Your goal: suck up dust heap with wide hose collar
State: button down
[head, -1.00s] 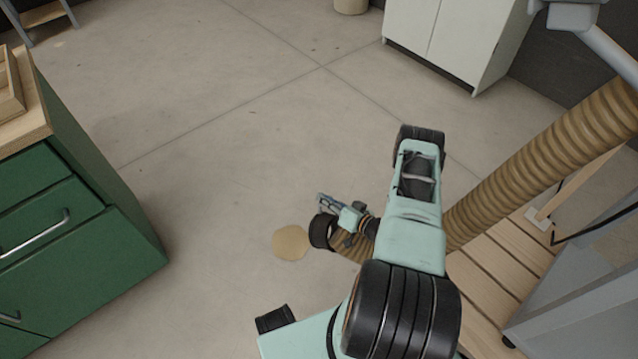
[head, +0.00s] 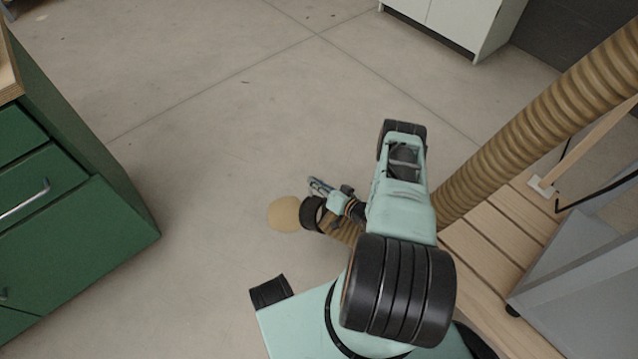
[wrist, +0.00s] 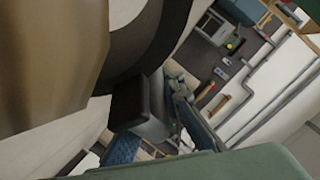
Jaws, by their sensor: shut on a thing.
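The dust heap (head: 285,214) is a flat, round tan patch on the grey floor in the head view. The wide hose collar (head: 312,214) is a black ring at the end of the tan ribbed hose (head: 540,115). It sits right beside the heap's right edge, its mouth toward the heap. I cannot tell whether it touches the dust. My gripper (head: 322,190) is shut on the collar, low over the floor. In the wrist view the dark collar (wrist: 165,40) and tan hose (wrist: 45,60) fill the upper left. The dust is not visible there.
A green drawer cabinet (head: 80,205) stands at the left. A wooden slatted platform (head: 490,240) and a grey machine housing (head: 580,260) are at the right. A white cabinet (head: 455,25) is at the back. The floor beyond the heap is clear.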

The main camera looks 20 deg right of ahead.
jog(key=w+a+f+b, duration=0.1)
jog(key=w+a+f, duration=0.1)
jog(key=f, duration=0.3)
jog(key=shift+w+a, duration=0.25)
jog(key=shift+w, duration=0.55)
